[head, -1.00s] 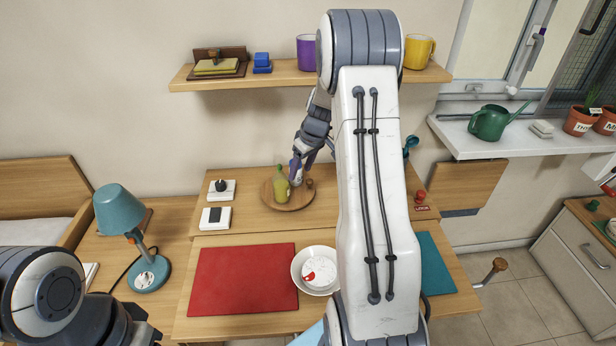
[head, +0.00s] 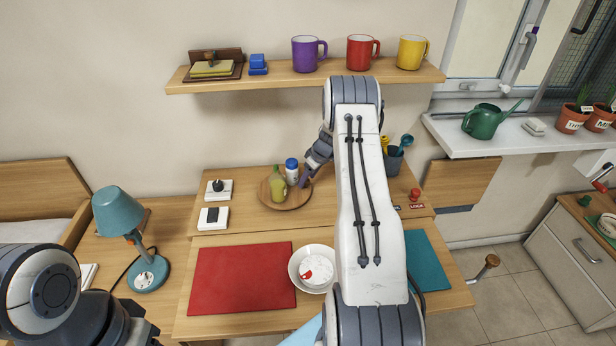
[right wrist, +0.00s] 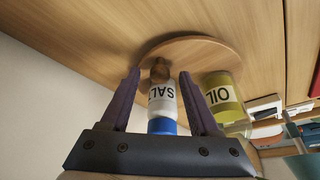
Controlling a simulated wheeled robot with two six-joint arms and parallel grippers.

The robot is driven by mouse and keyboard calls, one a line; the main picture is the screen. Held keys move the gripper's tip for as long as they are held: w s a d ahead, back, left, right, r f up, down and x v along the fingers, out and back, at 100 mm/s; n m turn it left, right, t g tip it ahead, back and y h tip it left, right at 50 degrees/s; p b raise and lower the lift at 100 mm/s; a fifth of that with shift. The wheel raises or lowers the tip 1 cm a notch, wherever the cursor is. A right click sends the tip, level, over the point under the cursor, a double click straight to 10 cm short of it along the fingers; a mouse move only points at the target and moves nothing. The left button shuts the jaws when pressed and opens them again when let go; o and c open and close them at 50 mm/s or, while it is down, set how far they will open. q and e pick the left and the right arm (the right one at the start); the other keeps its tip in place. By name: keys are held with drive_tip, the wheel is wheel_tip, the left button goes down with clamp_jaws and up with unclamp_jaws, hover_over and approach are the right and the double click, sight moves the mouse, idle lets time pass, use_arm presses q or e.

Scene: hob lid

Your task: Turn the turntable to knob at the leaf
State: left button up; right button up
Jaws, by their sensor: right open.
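The round wooden turntable (head: 266,198) lies on the back part of the desk. It carries a green oil bottle (head: 278,187) and a white salt jar with a blue cap (head: 291,170). The right wrist view shows the turntable (right wrist: 200,48) upside down, with a small brown knob (right wrist: 160,69) near its rim. My right gripper (right wrist: 159,77) is open, its fingertips on either side of the knob; contact cannot be told. The salt jar (right wrist: 162,103) shows between the fingers and the oil bottle (right wrist: 222,95) beside them. In the head view my right gripper (head: 305,180) hides the knob.
Two switch plates (head: 219,188) lie left of the turntable. A red mat (head: 242,280), a white bowl (head: 297,277) and a teal mat (head: 430,268) lie in front. A utensil pot (head: 393,163) stands right of my arm. A shelf (head: 280,80) with mugs hangs above.

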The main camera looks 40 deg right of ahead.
drive_tip(key=shift+w+f, duration=0.1)
drive_tip(key=shift+f, duration=0.05)
clamp_jaws()
idle(1.4)
